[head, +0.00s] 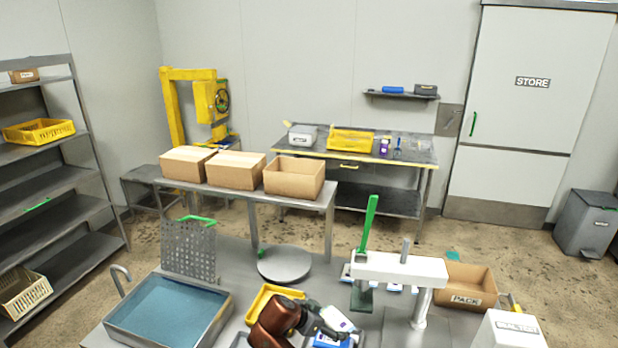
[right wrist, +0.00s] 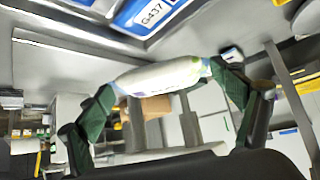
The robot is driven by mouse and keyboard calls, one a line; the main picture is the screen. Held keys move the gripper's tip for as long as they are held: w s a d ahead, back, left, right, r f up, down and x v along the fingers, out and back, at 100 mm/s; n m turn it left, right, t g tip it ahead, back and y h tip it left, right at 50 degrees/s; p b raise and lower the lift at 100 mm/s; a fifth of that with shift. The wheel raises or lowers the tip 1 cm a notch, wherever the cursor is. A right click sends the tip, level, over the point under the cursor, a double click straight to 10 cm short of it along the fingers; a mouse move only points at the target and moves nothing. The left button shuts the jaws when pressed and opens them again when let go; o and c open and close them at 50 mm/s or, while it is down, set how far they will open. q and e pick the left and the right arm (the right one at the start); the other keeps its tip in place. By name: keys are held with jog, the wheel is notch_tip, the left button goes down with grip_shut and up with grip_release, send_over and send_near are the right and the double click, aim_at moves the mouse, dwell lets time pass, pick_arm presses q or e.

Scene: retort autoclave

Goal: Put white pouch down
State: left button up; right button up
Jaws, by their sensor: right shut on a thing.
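The white pouch (head: 338,318) is held in my right gripper (head: 322,322), low in the middle of the head view. In the right wrist view the pouch (right wrist: 160,76) lies crosswise between the two green fingers of that gripper (right wrist: 162,84), which are shut on its ends. A blue-and-white card marked G437 (right wrist: 150,12) shows beyond the pouch, apart from it. In the head view a blue item (head: 332,341) is partly hidden just below the pouch. My left gripper is not in view.
A yellow tray (head: 259,305) is partly hidden behind my arm. A blue-filled basin (head: 166,308) stands left, a round plate (head: 284,264) behind. A white press with a green lever (head: 400,266) and a PACK box (head: 468,287) stand right.

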jog(key=shift+s+d+f+n+t, duration=0.25)
jog(key=shift+d+f+n+t, duration=0.05)
jog(key=shift+d+f, duration=0.1)
jog(key=s+d+r+n+t+y, duration=0.1)
jog(key=s+d+r+n+y, duration=0.1)
jog(key=s+d, duration=0.5)
jog(key=s+d+r+n+t+y, duration=0.1)
jog(key=s+d+r+n+y, duration=0.2)
jog(key=s, duration=0.7)
jog(key=d+n+y, duration=0.2)
jog(key=d+n, duration=0.1)
jog(key=n, duration=0.1)
jog(key=shift+s+d+n+t, duration=0.25)
jog(key=shift+d+n+t, duration=0.05)
jog(key=shift+d+t, duration=0.1)
